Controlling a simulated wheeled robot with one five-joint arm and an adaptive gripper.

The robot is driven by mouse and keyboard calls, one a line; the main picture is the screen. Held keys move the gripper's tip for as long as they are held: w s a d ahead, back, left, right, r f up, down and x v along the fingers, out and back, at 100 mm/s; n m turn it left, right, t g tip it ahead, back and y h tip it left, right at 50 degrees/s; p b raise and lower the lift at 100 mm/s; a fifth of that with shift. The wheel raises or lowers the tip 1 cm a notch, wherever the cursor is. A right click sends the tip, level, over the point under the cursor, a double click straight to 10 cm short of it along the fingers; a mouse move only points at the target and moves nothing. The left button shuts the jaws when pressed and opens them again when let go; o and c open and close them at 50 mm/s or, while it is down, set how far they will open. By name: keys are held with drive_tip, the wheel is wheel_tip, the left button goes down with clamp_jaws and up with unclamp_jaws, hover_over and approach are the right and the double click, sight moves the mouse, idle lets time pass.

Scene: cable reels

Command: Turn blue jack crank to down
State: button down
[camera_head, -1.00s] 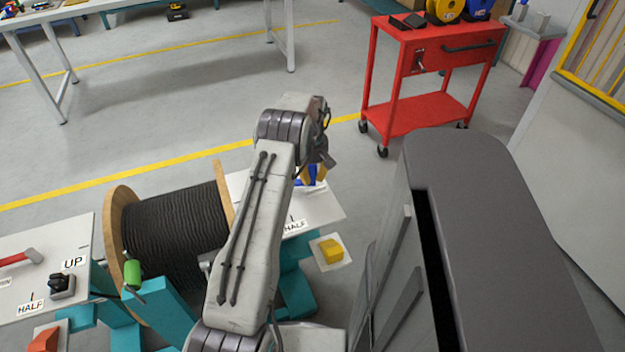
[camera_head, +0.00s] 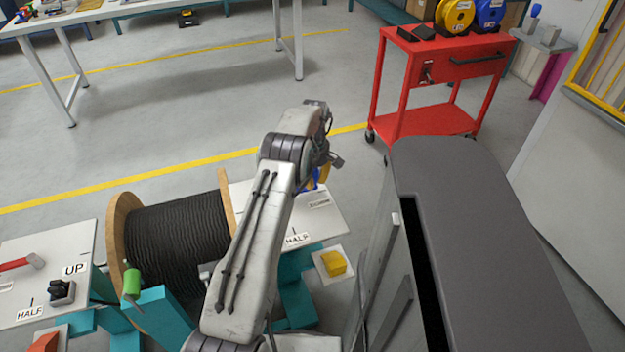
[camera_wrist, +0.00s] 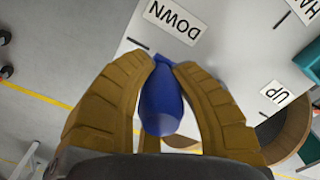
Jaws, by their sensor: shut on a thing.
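The blue jack crank's grip (camera_wrist: 160,100) is between the two yellow-brown fingers of my gripper (camera_wrist: 165,85) in the wrist view, and my gripper is shut on it. The DOWN label (camera_wrist: 172,22) lies on the white panel just beyond the grip. The UP label (camera_wrist: 276,93) is to the right, and a partly cut-off HALF label (camera_wrist: 306,8) is at the top right. In the head view my gripper (camera_head: 320,180) is mostly hidden behind my arm, with a little blue showing over the white panel (camera_head: 335,222). The crank's pivot is hidden.
A black cable reel (camera_head: 180,240) stands left of my arm on a teal stand. A red cart (camera_head: 435,90) stands at the back right. Open floor lies behind the panel.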

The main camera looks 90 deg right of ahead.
drive_tip(key=shift+s+d+r, duration=0.2)
drive_tip(key=shift+s+d, duration=0.05)
drive_tip(key=c, duration=1.2)
unclamp_jaws()
drive_tip(key=shift+c, duration=0.2)
drive_tip(key=o, duration=0.4)
drive_tip(key=shift+a+f, duration=0.1)
drive_tip(key=shift+f, duration=0.05)
drive_tip(key=shift+c, duration=0.2)
drive_tip(key=shift+w, duration=0.1)
wheel_tip(320, 180, up, 12)
